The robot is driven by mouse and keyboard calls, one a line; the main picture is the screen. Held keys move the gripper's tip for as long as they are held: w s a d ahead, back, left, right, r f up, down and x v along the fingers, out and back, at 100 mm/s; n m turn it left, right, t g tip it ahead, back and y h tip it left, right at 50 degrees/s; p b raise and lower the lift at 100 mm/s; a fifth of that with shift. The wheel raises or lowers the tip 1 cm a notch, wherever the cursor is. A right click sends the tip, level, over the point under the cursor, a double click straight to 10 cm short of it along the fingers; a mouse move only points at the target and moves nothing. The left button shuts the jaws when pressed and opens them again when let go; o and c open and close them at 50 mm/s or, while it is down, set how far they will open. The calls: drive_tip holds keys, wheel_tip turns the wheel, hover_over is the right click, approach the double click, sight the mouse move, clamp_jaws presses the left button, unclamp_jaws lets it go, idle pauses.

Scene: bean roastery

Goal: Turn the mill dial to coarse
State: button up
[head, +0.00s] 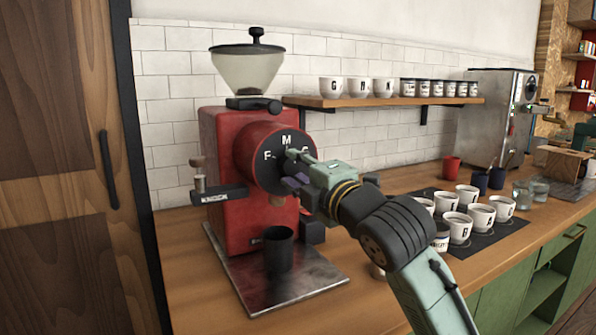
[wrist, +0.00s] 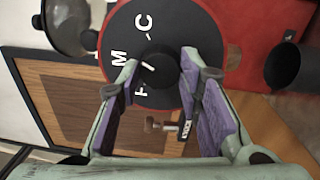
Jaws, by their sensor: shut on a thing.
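The red mill (head: 228,135) stands on the counter at the left. Its round black dial face (head: 262,172) carries the letters F, M and C; in the head view my gripper partly covers the C. My gripper (head: 291,165), with purple-padded fingers, is shut on the knob, one finger on each side. The contact itself is partly hidden.
A dark cup (head: 279,250) stands on the mill's metal tray (head: 300,288). A small handle (head: 197,172) sticks out at the mill's left. Several white lettered cups (head: 458,225) stand on a dark mat right of my arm. A wooden shelf (head: 385,101) runs along the wall.

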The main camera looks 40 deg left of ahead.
drive_tip(key=m, duration=0.6)
drive_tip(key=shift+t+p, duration=0.3)
drive_tip(key=shift+p, duration=0.05)
drive_tip(key=shift+m, duration=0.5)
drive_tip(key=o, duration=1.2)
drive_tip(key=shift+c, duration=0.2)
drive_tip(key=r+v, duration=0.1)
drive_tip(key=v, duration=1.1)
drive_tip(key=shift+f, duration=0.3)
drive_tip(key=shift+s+a, duration=0.1)
